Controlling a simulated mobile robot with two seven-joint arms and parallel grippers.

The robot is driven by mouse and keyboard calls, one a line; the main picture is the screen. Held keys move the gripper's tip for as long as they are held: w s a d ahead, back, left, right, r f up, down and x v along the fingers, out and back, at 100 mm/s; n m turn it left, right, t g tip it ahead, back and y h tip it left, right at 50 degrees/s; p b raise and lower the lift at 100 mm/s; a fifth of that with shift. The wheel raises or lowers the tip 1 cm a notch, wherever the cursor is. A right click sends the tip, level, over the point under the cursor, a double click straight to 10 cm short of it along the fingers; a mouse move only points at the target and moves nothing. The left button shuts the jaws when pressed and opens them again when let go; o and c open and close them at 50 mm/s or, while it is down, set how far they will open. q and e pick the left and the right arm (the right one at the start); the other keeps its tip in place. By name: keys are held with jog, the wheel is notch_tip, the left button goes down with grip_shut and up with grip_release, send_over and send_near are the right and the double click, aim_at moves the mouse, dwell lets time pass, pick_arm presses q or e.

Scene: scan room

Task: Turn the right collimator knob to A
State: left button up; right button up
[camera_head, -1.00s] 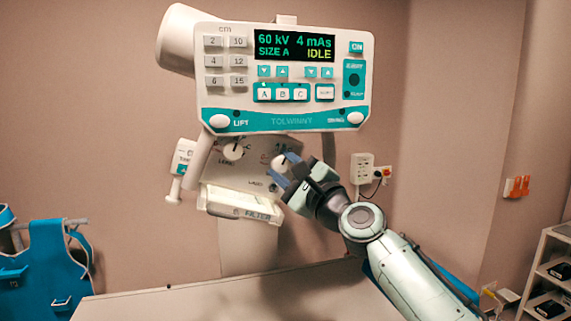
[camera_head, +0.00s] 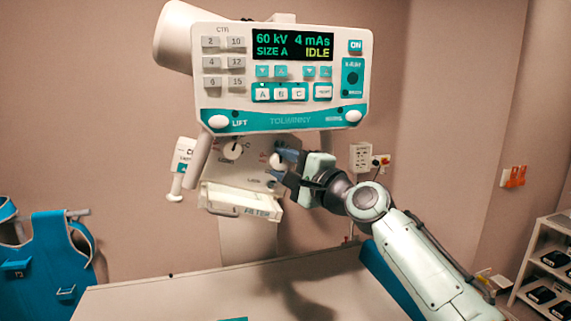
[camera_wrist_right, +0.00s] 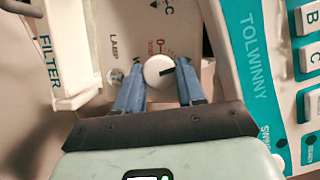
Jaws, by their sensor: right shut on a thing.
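The right collimator knob (camera_head: 277,160) is a white round knob on the pale panel below the console. My right gripper (camera_head: 284,161) comes to it from the right and partly hides it. In the right wrist view the knob (camera_wrist_right: 158,72) sits between the two blue fingers of the gripper (camera_wrist_right: 158,84). The gripper is shut on it. A short black pointer line on the knob points to the right in that view. A red mark shows beside the knob; I cannot read the letters there surely. The left collimator knob (camera_head: 233,150) stands free. My left gripper is not in view.
The white and teal console (camera_head: 285,80) hangs just above the knobs, its screen reading SIZE A and IDLE. The filter tray (camera_head: 240,203) juts out below. A pale table (camera_head: 190,295) lies in front. Blue aprons (camera_head: 55,255) hang at the left.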

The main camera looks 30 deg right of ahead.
jog(key=o, duration=1)
jog(key=shift+o, duration=0.2)
jog(key=shift+s+d+f+b, duration=0.15)
jog(key=shift+s+b, duration=0.15)
jog(key=shift+s, duration=0.15)
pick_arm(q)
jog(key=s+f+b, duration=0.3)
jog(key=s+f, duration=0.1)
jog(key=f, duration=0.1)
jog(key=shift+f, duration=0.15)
pick_arm(e)
jog(key=s+d, duration=0.1)
jog(key=s, duration=1.1)
jog(key=shift+s+d+f, duration=0.15)
jog(key=shift+d+f, duration=0.15)
jog(key=shift+f, duration=0.05)
